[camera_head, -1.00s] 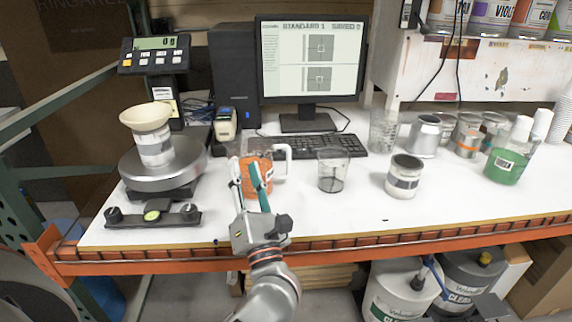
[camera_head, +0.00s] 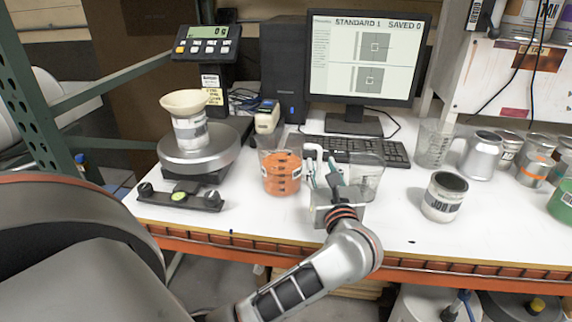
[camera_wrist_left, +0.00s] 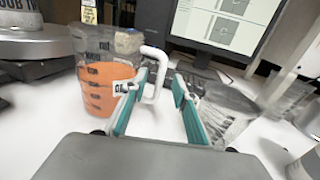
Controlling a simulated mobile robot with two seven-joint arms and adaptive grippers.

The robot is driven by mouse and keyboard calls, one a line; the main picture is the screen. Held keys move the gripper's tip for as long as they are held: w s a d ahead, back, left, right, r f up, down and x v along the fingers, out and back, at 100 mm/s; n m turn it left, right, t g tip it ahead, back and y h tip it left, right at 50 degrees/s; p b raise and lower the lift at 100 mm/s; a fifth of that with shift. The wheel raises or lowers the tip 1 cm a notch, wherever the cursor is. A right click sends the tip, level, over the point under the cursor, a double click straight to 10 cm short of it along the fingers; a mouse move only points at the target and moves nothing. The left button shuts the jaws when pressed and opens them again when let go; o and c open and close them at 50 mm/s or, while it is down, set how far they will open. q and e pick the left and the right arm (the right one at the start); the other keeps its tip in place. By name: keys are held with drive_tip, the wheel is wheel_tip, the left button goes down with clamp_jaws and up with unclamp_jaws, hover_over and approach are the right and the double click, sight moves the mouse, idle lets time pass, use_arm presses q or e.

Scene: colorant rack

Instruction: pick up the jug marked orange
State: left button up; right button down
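The orange jug (camera_head: 281,172) is a clear beaker with orange contents and dark markings, upright on the white bench. It also shows at the left of the left wrist view (camera_wrist_left: 104,88). Its white handle (camera_wrist_left: 156,72) points right, towards my left gripper. My left gripper (camera_head: 323,172) is open, just right of the jug. In the left wrist view its teal-padded fingers (camera_wrist_left: 160,82) stand apart, with the handle's upright part appearing between their tips. Whether either finger touches the handle cannot be told. My right gripper is in neither view.
A clear empty beaker (camera_head: 368,172) stands close to the right of the gripper. A labelled can (camera_head: 442,198) is farther right. A scale (camera_head: 198,156) bearing a can and funnel is to the left. The keyboard (camera_head: 378,148) and monitor (camera_head: 366,60) are behind.

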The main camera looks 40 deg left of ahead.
sight(320, 158)
use_arm(q)
drive_tip(key=x, duration=0.4)
drive_tip(key=shift+w+a, duration=0.15)
drive_tip(key=shift+w, duration=0.1)
drive_tip(key=shift+f, duration=0.1)
clamp_jaws()
drive_tip(key=shift+r, duration=0.3)
